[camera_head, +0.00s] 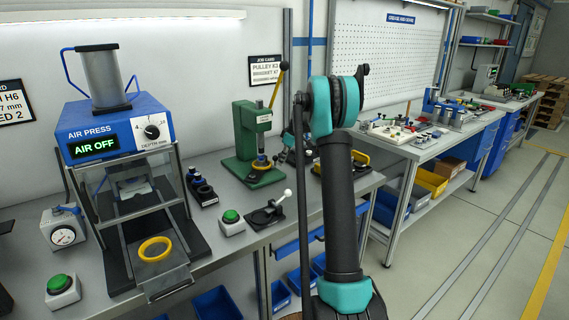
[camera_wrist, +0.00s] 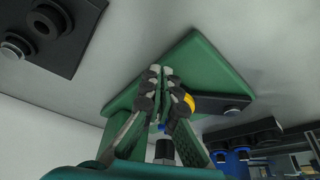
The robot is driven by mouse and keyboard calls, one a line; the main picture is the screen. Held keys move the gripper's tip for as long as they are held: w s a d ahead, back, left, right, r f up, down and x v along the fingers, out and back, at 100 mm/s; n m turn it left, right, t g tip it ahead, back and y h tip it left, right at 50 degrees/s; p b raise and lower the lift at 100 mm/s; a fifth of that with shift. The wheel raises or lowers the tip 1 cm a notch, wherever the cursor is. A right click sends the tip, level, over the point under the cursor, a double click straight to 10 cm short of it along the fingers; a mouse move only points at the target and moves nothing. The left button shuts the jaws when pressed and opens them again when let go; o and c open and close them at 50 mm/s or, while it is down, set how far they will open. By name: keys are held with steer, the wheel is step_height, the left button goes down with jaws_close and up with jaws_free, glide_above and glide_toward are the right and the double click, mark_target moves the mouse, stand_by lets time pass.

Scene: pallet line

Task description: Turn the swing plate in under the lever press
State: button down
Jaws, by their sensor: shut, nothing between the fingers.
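In the wrist view the press's green base (camera_wrist: 205,62) lies behind my gripper (camera_wrist: 163,72). My fingers are together and empty, in front of the base. A dark swing plate (camera_wrist: 226,104) with a yellow part sticks out to the right of the fingers, partly hidden by them. I cannot tell whether they touch it.
The air press (camera_head: 115,128) stands at left, with a yellow ring on its plate. A green button (camera_head: 231,217) and a black toggle fixture (camera_head: 267,215) sit in front of the lever press. Black blocks (camera_head: 203,190) stand to its left. A second bench (camera_head: 408,150) lies right.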

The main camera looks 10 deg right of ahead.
steer(key=shift+w+a, duration=0.25)
steer(key=shift+w, duration=0.25)
steer(key=shift+w+a, duration=0.15)
stand_by(0.3)
